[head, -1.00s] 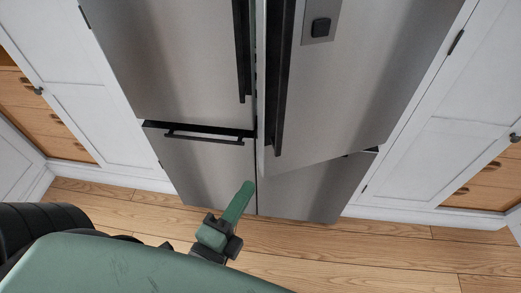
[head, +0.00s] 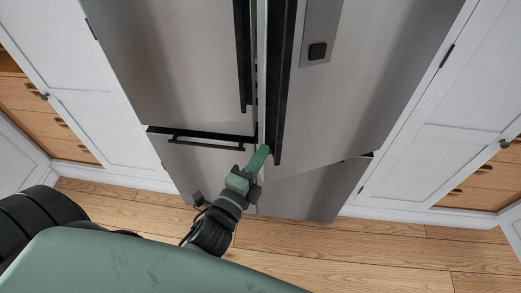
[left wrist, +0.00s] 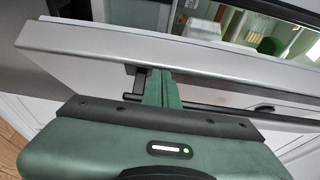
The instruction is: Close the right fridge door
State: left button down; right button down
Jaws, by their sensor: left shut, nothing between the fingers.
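The right fridge door (head: 350,90) is stainless steel with a long black vertical handle (head: 283,80) and stands slightly ajar. Its edge crosses the left wrist view as a long grey strip (left wrist: 90,52), with the lit fridge interior (left wrist: 255,30) behind it. My right gripper is not in view.
The left fridge door (head: 165,60) looks shut, with a drawer (head: 205,165) and its black bar handle below. A lower right drawer (head: 315,190) sits under the right door. White cabinets (head: 105,125) flank the fridge. The wooden floor (head: 330,245) in front is clear.

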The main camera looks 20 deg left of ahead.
pick_arm(q)
jog(key=shift+w+a, duration=0.1)
jog(key=shift+w, duration=0.05)
jog(key=shift+w+a+h, duration=0.15)
jog(key=shift+w+h, duration=0.05)
jog(key=shift+h, duration=0.1)
jog(key=w+a+m+g+h, duration=0.1)
jog(key=w+a+m+h, duration=0.3)
jog(key=w+a, duration=0.5)
jog(key=w+h, duration=0.1)
jog(key=w, duration=0.2)
jog(key=shift+w+a+g+h, duration=0.25)
jog(key=shift+g+h, duration=0.05)
jog(key=shift+h, duration=0.1)
jog(key=shift+s, duration=0.1)
jog(key=shift+f, duration=0.1)
